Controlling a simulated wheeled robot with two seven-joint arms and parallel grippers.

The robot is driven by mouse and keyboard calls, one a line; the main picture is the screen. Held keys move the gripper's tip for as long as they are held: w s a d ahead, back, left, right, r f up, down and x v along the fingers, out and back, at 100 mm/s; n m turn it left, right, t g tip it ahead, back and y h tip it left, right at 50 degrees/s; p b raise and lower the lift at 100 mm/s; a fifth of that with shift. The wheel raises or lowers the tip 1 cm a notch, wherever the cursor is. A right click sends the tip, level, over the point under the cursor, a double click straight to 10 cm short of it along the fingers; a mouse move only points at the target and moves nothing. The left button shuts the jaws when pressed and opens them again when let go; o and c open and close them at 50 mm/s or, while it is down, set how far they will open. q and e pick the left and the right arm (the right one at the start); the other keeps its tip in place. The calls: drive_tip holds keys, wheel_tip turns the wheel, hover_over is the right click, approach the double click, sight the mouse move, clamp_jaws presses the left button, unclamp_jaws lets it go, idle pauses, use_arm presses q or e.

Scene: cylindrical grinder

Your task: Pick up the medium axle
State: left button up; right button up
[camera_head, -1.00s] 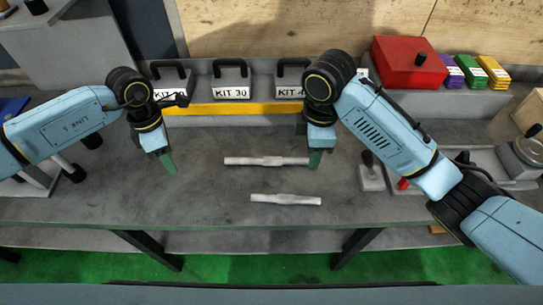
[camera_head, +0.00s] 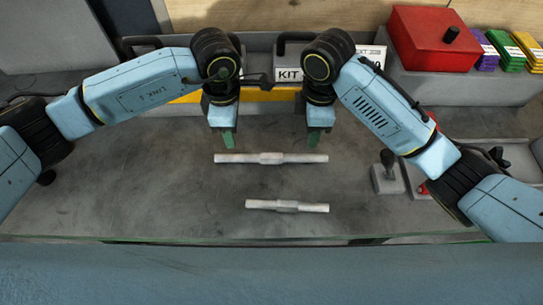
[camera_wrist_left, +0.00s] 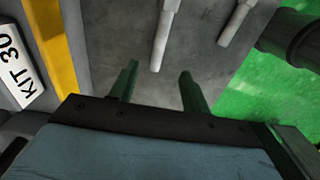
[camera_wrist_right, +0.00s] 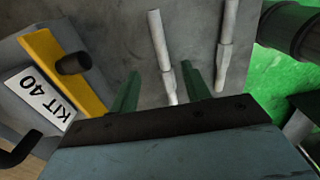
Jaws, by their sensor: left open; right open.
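Two pale metal axles lie crosswise and apart on the grey table. The longer axle (camera_head: 271,158) is farther back; the shorter axle (camera_head: 287,206) is nearer the front edge. Both have a thicker middle part. My left gripper (camera_head: 229,138) is open and empty behind the longer axle's left end. My right gripper (camera_head: 315,138) is open and empty behind its right end. In the left wrist view the longer axle (camera_wrist_left: 163,35) points between the fingers (camera_wrist_left: 157,86), with the shorter axle (camera_wrist_left: 235,22) beside it. The right wrist view shows the longer axle (camera_wrist_right: 161,55) and shorter axle (camera_wrist_right: 227,45) too.
A yellow strip (camera_head: 255,95) and KIT-labelled containers (camera_wrist_right: 42,98) stand along the back. A red box (camera_head: 430,40) is at the back right. A small block with a dark knob (camera_head: 388,178) sits right of the axles. The table's left part is clear.

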sight(237, 156)
use_arm(q)
wheel_tip(237, 156, down, 12)
drive_tip(key=shift+f, duration=0.1)
use_arm(e)
wheel_tip(237, 156, down, 12)
drive_tip(key=shift+f, duration=0.1)
use_arm(q)
clamp_jaws()
use_arm(e)
clamp_jaws()
use_arm(q)
drive_tip(key=shift+w, duration=0.1)
idle(0.8)
